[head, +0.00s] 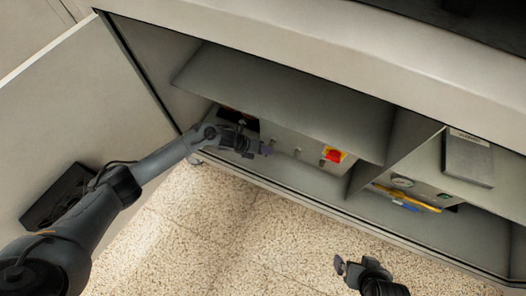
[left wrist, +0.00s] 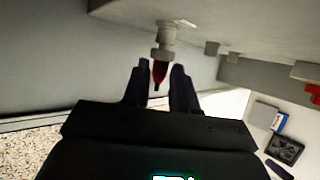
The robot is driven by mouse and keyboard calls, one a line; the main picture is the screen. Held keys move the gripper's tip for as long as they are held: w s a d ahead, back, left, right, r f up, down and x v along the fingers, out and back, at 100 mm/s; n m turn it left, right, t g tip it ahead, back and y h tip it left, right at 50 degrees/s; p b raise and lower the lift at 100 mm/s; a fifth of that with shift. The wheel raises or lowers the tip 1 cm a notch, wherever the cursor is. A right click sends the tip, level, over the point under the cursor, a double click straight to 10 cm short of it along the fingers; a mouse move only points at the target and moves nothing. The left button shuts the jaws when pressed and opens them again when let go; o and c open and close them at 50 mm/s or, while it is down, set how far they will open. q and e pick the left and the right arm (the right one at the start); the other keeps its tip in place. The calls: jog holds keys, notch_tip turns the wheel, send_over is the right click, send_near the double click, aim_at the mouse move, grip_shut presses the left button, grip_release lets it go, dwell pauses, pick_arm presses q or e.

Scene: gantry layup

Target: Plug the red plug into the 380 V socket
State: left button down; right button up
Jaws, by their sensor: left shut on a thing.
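The red plug (left wrist: 159,72) shows between the fingers of my left gripper (left wrist: 162,82) in the left wrist view. The gripper is shut on it. The plug is in line with a grey socket (left wrist: 166,40) on the panel and looks to meet its end; how deep it sits I cannot tell. In the head view my left gripper (head: 264,150) is inside the cabinet at the panel, and the plug is too small to make out. My right gripper (head: 351,268) is low in the head view, away from the cabinet; its opening is unclear. No 380 V label is readable.
More grey sockets (left wrist: 212,47) sit beside this one. A red and yellow switch (head: 333,155) is to their right. A divider (head: 395,150) separates a bay with yellow and blue tools (head: 408,199). An open door (head: 70,110) stands left. The speckled floor (head: 220,230) is clear.

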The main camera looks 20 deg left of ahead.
pick_arm(q)
jog(key=shift+w, duration=0.2)
jog(key=c, duration=1.3)
grip_release()
jog(key=o, duration=0.5)
jog(key=shift+w, duration=0.15)
jog(key=p+v, duration=0.6)
jog(key=v, duration=0.4)
jog(key=shift+r+p, duration=0.35)
jog(key=shift+p, duration=0.05)
jog(key=shift+a, duration=0.2)
